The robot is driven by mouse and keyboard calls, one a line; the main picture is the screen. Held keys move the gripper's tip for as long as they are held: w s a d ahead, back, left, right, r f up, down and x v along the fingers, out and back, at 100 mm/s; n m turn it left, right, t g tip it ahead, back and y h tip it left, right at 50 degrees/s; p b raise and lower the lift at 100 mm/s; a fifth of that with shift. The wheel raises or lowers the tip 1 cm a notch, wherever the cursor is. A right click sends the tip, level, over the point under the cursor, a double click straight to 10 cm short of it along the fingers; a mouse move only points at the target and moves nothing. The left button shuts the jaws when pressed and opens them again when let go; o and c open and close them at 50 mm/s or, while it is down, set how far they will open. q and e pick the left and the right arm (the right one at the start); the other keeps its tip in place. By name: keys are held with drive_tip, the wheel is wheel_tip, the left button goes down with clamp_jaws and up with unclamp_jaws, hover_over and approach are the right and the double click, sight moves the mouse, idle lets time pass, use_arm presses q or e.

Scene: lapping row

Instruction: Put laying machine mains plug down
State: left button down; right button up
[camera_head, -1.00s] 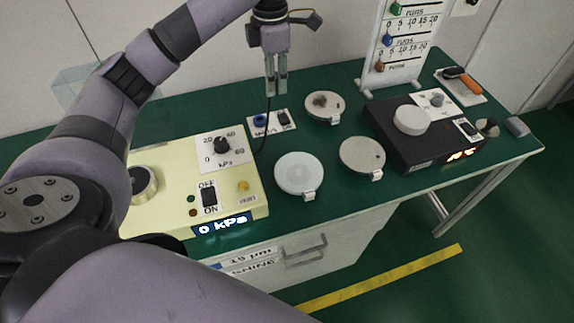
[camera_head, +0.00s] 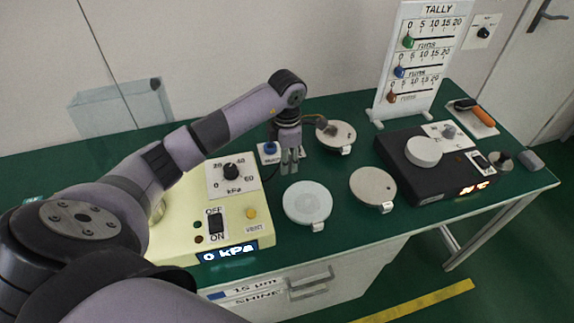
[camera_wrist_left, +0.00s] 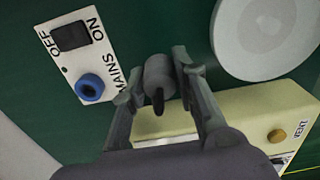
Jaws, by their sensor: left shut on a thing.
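My left gripper (camera_head: 289,170) is low over the green bench (camera_head: 335,190), behind the white round disc (camera_head: 306,203). In the left wrist view the left gripper (camera_wrist_left: 160,88) is shut on the grey mains plug (camera_wrist_left: 160,76), a short cylinder with a dark end. In the head view the plug cannot be made out. The mains panel, with a blue round socket (camera_wrist_left: 88,87) and a black OFF/ON switch (camera_wrist_left: 70,36), lies beside the plug, apart from it. The cream machine (camera_head: 232,190) with the kPa dial stands left of the gripper. My right gripper is not in view.
Two more round discs lie on the bench, one behind (camera_head: 336,134) and one to the right (camera_head: 373,187). A black device (camera_head: 430,180) with a white knob and a white tally board (camera_head: 425,60) stand further right. A clear box (camera_head: 120,108) is at back left.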

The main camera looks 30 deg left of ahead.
use_arm(q)
wheel_tip(320, 180, down, 3)
drive_tip(key=shift+r, duration=0.2)
drive_tip(key=shift+f, duration=0.25)
drive_tip(key=c, duration=1.7)
unclamp_jaws()
drive_tip(key=o, duration=0.4)
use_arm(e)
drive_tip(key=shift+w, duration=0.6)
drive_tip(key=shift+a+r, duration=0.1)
